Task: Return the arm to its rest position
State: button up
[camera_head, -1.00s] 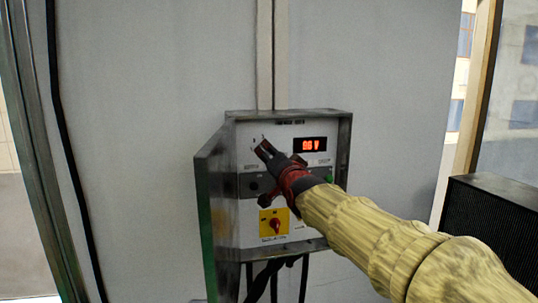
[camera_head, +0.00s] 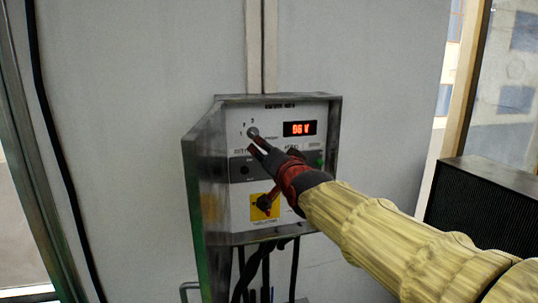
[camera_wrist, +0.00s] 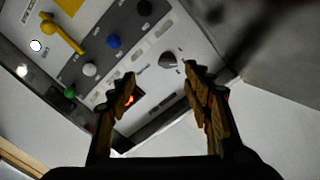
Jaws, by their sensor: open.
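My gripper (camera_head: 259,147) is in front of the generator's control panel, just below and right of a round grey knob (camera_head: 252,131) at the panel's upper left. In the wrist view my gripper (camera_wrist: 159,73) has its two fingers spread with nothing between them. The grey knob (camera_wrist: 168,59) shows beyond the fingertips, between them. The fingers look clear of the knob, though the exact distance is hard to tell. My arm reaches in from the lower right and hides part of the panel's right side.
The control box (camera_head: 204,190) is fixed on a grey wall. Its panel has a red lit display (camera_head: 299,128), a yellow-plated switch (camera_head: 264,207) and several coloured buttons, including a blue one (camera_wrist: 113,42). Cables hang below. A black ribbed unit (camera_head: 487,205) stands right.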

jog(key=s+d+f+n+g+h+b, duration=0.1)
jog(key=s+d+f+n+g, duration=0.3)
jog(key=f, duration=0.6)
jog(key=s+a+f+g+h, duration=0.15)
jog(key=s+f, duration=0.35)
jog(key=f, duration=0.5)
jog(key=s+d+f+g+b, duration=0.1)
jog(key=s+d+f+b, duration=0.3)
jog(key=s+f, duration=0.4)
jog(key=s+d+f+g+h+b, duration=0.1)
jog(key=s+d+f+g+b, duration=0.1)
jog(key=s+d+f+b, duration=0.2)
jog(key=s+d+f+g+h+b, duration=0.1)
jog(key=s+d+f+b, duration=0.4)
jog(key=s, duration=1.3)
jog(key=d+f+g, duration=0.1)
jog(key=d+f, duration=0.3)
jog(key=f, duration=0.3)
jog(key=shift+f+n, duration=0.4)
jog(key=shift+g, duration=0.25)
